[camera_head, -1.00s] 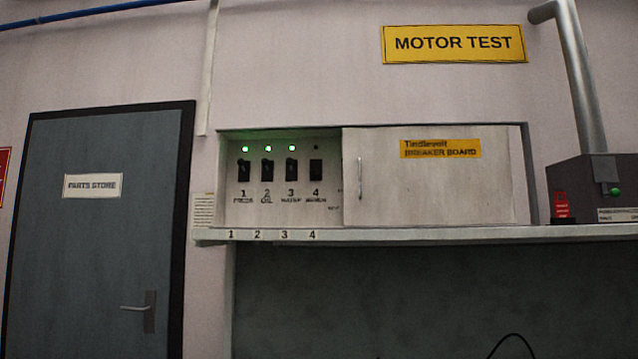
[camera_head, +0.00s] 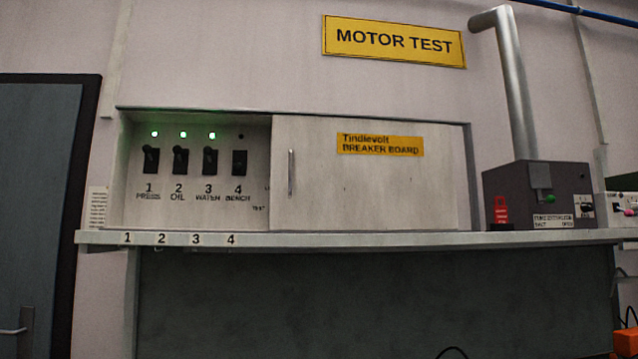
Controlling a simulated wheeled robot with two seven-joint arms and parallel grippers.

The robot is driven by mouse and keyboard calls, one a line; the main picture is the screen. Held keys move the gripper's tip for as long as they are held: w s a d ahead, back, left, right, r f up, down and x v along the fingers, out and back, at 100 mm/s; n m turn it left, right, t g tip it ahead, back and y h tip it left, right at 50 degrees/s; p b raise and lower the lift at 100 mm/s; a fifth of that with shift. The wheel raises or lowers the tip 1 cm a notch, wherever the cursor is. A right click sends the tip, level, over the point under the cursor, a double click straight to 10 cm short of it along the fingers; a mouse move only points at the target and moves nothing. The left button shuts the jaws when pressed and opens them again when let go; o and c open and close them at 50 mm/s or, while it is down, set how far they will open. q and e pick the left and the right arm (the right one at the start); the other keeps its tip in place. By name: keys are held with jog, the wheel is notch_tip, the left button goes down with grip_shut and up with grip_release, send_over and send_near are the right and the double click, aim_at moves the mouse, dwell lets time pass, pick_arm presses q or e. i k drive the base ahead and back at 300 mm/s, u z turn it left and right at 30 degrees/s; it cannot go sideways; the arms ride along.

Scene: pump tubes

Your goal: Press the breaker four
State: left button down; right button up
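The breaker board (camera_head: 195,215) is a pale box on the wall above a shelf. Its left part is open and shows a row of black breakers. Breaker four (camera_head: 239,163), marked BENCH, is at the right end, next to the sliding door. The lamp above it (camera_head: 241,136) is dark. Breaker one (camera_head: 151,160), breaker two (camera_head: 181,161) and breaker three (camera_head: 210,161) have green lamps lit above them, and their levers look raised. Neither of my grippers shows in the head view.
A pale door panel with a handle (camera_head: 291,173) covers the board's right part. The shelf edge (camera_head: 330,239) juts out below, numbered 1 to 4. A grey box (camera_head: 540,190) with a red padlock (camera_head: 501,210) stands at right. A blue-grey door (camera_head: 38,190) is at left.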

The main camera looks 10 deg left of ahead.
aim_at(237, 167)
jog(key=z, duration=0.05)
jog(key=i, duration=1.1)
jog(key=u, duration=0.55)
